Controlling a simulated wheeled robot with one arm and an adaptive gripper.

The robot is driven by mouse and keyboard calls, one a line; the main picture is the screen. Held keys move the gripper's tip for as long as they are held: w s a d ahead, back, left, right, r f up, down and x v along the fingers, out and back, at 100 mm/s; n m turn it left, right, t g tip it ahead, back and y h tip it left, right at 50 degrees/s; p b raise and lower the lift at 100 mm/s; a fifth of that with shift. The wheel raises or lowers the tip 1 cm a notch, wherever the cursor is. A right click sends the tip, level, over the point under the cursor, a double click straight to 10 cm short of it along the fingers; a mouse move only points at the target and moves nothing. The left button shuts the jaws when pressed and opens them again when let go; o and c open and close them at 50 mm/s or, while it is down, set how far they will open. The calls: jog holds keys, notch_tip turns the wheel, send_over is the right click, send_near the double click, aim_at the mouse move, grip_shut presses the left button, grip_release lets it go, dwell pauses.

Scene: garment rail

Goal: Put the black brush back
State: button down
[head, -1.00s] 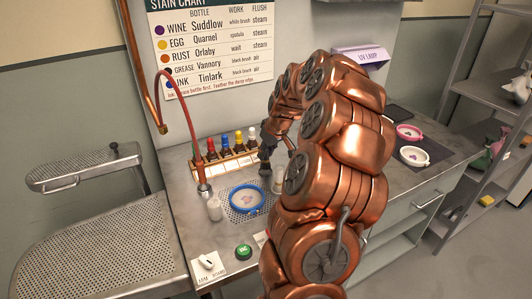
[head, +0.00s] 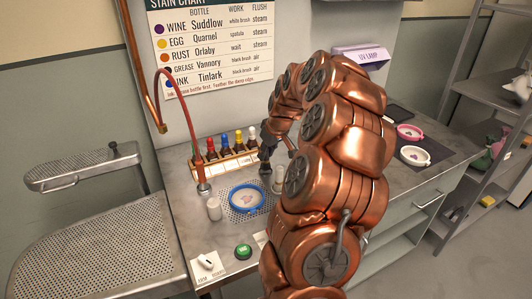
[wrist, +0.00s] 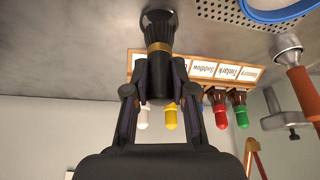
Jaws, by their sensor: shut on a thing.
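My gripper (wrist: 154,95) is shut on the black brush (wrist: 158,35), which has a gold band and dark bristles. In the wrist view, which looks upside down, the brush stands close to upright with its bristle end at or just above the grey bench top; I cannot tell whether it touches. In the head view, my gripper (head: 266,157) is at the right end of the bottle rack, and the copper arm hides part of this area.
The wooden rack (head: 226,166) of colour-capped bottles stands behind. A blue ring (head: 247,210) with cloth lies on a perforated plate in front.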

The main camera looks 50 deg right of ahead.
jog(key=shift+f+b, duration=0.7)
jog(key=shift+b, duration=0.25)
dwell(0.7)
dwell(0.4)
jog(key=c, duration=0.9)
grip_release()
jog(key=o, duration=0.3)
jog(key=shift+r, duration=0.15)
jog(key=shift+r, duration=2.7)
jog(key=shift+r+p, duration=0.35)
jog(key=shift+r, duration=0.55)
